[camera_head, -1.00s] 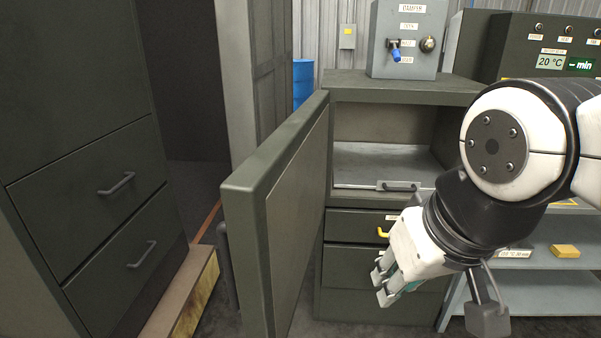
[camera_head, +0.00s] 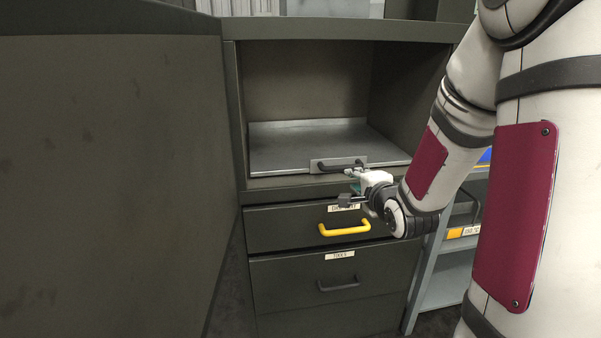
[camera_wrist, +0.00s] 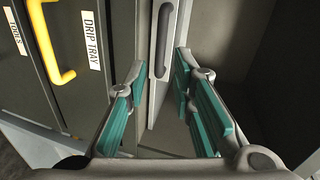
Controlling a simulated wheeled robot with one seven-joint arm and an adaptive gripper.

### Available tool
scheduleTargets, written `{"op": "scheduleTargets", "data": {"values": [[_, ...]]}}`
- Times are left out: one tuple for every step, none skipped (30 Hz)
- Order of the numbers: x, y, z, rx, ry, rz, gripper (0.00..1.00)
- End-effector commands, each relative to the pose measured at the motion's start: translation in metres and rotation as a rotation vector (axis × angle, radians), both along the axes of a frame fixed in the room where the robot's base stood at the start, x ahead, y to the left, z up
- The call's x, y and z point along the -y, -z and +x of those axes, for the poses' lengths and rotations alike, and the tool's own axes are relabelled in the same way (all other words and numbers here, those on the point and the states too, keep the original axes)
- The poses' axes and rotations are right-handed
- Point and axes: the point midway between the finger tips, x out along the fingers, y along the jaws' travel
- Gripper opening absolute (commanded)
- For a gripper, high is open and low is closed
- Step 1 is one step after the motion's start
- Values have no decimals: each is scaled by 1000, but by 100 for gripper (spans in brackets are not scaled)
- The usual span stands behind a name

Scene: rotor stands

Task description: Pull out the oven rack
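The oven rack (camera_head: 290,140) is a flat grey metal tray inside the open cabinet compartment, level with its bottom edge. A dark bar handle (camera_head: 342,163) sits on a small plate at the rack's front. In the wrist view the rack's handle (camera_wrist: 163,40) appears upright, ahead of the fingertips and between their lines. My gripper (camera_head: 350,186) is just in front of and slightly below the handle. In the wrist view my gripper (camera_wrist: 160,72) is open, its teal-padded fingers apart with nothing between them. I see no clear contact with the handle.
The open oven door (camera_head: 110,170) fills the left side. Below the rack are a drip tray drawer with a yellow handle (camera_head: 344,229) and a tools drawer (camera_head: 335,275). A grey shelf unit (camera_head: 445,270) stands to the right.

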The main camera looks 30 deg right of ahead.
Motion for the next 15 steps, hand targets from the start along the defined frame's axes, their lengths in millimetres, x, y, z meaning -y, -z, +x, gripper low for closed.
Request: {"op": "scheduleTargets", "data": {"values": [[4, 8, 1, 25, 9, 28, 23], [6, 9, 2, 41, 13, 40, 23], [7, 9, 2, 54, 16, 52, 23], [8, 9, 3, 61, 17, 59, 23], [9, 10, 5, 65, 18, 63, 23], [9, 10, 7, 67, 17, 64, 23], [10, 10, 9, 68, 17, 64, 23], [11, 10, 12, 68, 17, 64, 23], [12, 11, 17, 68, 17, 63, 23], [13, 13, 21, 67, 17, 63, 23], [15, 14, 26, 67, 17, 63, 23], [17, 16, 33, 67, 17, 63, 23], [18, 17, 39, 67, 16, 62, 23], [20, 18, 44, 67, 16, 62, 23], [22, 20, 52, 66, 15, 62, 23]]}}
